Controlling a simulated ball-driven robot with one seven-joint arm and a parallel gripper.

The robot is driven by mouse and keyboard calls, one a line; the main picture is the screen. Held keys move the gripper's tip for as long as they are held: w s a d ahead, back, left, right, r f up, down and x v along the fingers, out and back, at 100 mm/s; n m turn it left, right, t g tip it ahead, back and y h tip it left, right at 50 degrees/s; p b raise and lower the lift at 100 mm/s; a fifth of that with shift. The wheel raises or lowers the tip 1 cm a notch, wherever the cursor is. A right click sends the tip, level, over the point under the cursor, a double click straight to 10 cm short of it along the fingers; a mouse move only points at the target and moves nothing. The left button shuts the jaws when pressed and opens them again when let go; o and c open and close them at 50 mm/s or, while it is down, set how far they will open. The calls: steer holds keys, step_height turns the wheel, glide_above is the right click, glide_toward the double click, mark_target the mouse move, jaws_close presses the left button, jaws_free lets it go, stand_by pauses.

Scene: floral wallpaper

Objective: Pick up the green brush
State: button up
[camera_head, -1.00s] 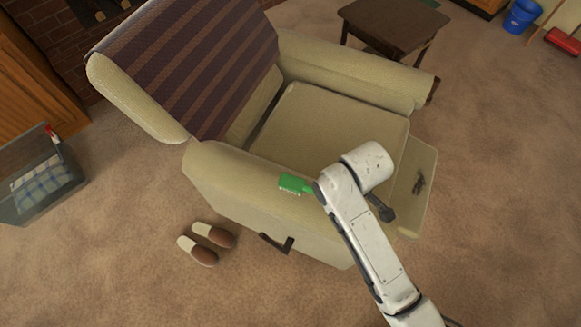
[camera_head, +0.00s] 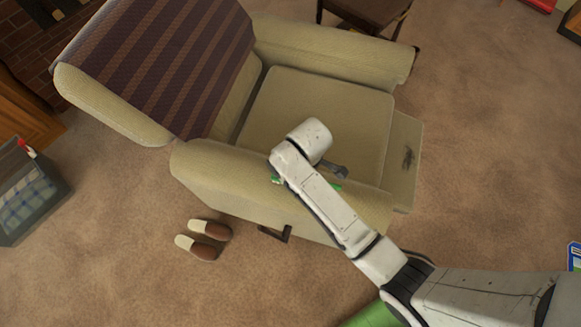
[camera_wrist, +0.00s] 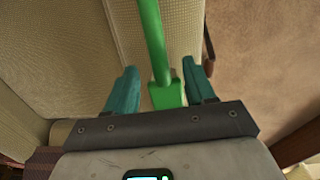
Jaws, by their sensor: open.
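The green brush (camera_head: 277,180) lies on the near armrest of the beige armchair (camera_head: 330,105). My arm covers most of it in the head view, with green showing on both sides of the link. In the wrist view the brush (camera_wrist: 155,45) runs up the picture, its wider green end between the fingers. My gripper (camera_wrist: 160,80) has two teal fingers, apart, one on each side of the brush with gaps between. I cannot tell its height above the armrest. In the head view the gripper is mostly hidden by my arm.
A pair of slippers (camera_head: 203,240) lies on the carpet beside the chair. A lever (camera_head: 275,233) sticks out of the chair's side. A basket with a checked cloth (camera_head: 25,195) stands at left. A dark wooden table (camera_head: 367,12) stands behind the chair.

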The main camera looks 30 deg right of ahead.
steer(key=shift+s+f, duration=0.1)
steer(key=shift+f, duration=1.3)
steer(key=shift+c, duration=0.3)
jaws_close()
